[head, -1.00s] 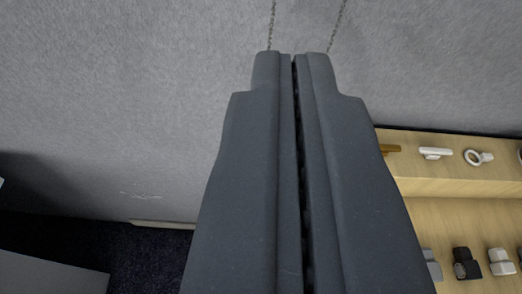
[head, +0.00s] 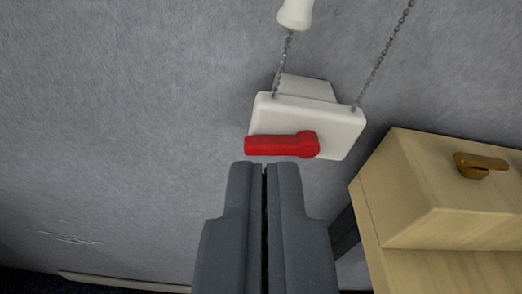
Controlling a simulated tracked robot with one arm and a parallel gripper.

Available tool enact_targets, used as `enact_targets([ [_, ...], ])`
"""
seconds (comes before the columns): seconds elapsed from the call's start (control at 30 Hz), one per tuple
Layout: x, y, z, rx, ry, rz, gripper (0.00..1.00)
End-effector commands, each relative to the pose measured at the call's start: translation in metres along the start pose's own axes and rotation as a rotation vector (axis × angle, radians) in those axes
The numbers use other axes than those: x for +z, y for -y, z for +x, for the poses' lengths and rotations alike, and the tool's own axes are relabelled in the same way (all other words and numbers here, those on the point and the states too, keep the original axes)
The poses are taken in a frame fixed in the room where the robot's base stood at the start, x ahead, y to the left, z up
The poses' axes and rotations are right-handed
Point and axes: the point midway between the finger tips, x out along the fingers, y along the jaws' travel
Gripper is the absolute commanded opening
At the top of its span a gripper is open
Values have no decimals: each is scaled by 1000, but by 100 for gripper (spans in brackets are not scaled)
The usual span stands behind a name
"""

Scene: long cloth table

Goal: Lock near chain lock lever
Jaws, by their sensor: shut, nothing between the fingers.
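The chain lock is a white box (head: 345,125) on the grey wall, in the upper middle of the head view. Its red lever (head: 281,145) lies nearly level across the front, with its round hub at the right and its arm pointing left. Two chains (head: 382,55) run up from the box, and a white pull piece (head: 295,13) hangs on the left one. My gripper (head: 264,166) is shut and empty. Its tips are just below the lever in the picture; I cannot tell whether they touch it.
A wooden shelf unit (head: 440,185) stands at the right, close to the box. A brass handle (head: 480,165) is mounted on it. A dark upright part shows between my gripper and the shelf.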

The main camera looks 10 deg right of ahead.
Motion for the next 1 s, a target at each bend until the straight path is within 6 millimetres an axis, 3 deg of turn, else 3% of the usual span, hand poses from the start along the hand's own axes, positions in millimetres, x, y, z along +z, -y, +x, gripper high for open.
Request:
enact_targets([
  [0.17,1,0,10,0,1,0,0],
  [0.6,1,0,68,0,-1,-1,0],
  [0.93,0,0,101,0,0,0,0],
  [1.0,10,0,102,1,2,0,0],
])
